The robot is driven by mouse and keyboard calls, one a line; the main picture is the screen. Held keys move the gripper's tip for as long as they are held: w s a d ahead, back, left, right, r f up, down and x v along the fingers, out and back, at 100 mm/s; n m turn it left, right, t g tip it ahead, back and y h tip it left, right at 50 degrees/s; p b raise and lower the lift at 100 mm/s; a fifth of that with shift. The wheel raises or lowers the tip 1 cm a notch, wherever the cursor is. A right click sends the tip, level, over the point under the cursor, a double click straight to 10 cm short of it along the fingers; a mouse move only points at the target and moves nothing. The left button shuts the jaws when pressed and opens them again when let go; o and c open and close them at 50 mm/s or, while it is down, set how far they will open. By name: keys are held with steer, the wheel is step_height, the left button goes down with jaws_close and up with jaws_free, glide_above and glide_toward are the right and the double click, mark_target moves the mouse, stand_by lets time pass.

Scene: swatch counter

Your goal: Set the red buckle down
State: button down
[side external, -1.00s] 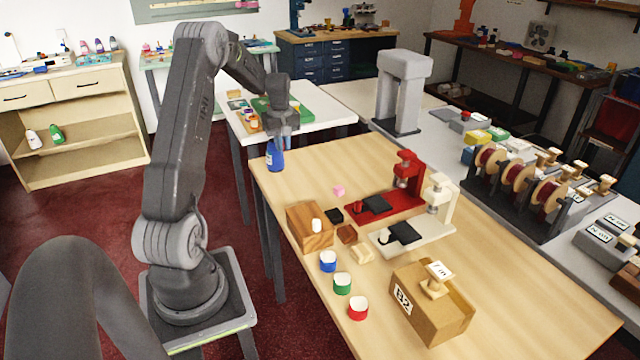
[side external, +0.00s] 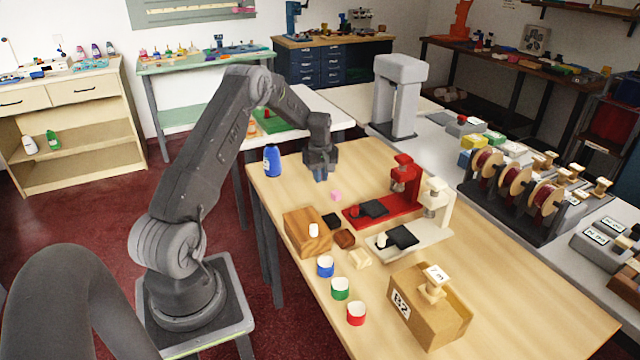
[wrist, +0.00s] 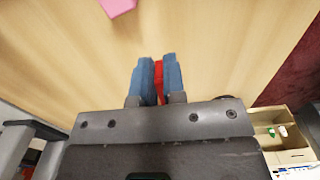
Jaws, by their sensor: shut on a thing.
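My gripper (side external: 321,175) is low over the far part of the wooden table (side external: 375,165), to the right of the blue bottle. In the wrist view my gripper (wrist: 157,75) has its two blue fingers shut on a thin red piece, the red buckle (wrist: 159,80). Only a narrow strip of the buckle shows between the fingers. The buckle is hidden in the side view. I cannot tell whether it touches the table.
A pink cube (side external: 336,195) lies close in front of my gripper, also in the wrist view (wrist: 118,5). The blue bottle (side external: 272,161) stands at the table's left edge. A red press (side external: 404,180) stands to the right. Bare table lies around the gripper.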

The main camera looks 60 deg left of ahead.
steer(key=shift+f, duration=1.5)
steer(key=shift+f, duration=0.2)
steer(key=c, duration=1.2)
jaws_free()
steer(key=shift+r, duration=0.1)
step_height(320, 180, up, 12)
steer(key=d+r+m+t, duration=0.1)
steer(key=d+r+m, duration=0.3)
steer(key=d+r, duration=0.7)
steer(key=s+d+r+m+t+y, duration=0.1)
steer(key=s+d+r+m, duration=0.15)
steer(key=d, duration=0.45)
steer(key=s+d+r+m+t, duration=0.1)
steer(key=s+d+r+m, duration=0.1)
steer(key=d+r+m, duration=0.3)
steer(key=s+d+f+m+t+h, duration=0.1)
steer(key=s+d+m, duration=0.5)
steer(key=s+d, duration=0.9)
steer(key=s+t, duration=0.1)
steer(key=s, duration=0.1)
steer(key=shift+s+d+t, duration=0.3)
steer(key=shift+s+d, duration=0.05)
steer(key=shift+d, duration=0.05)
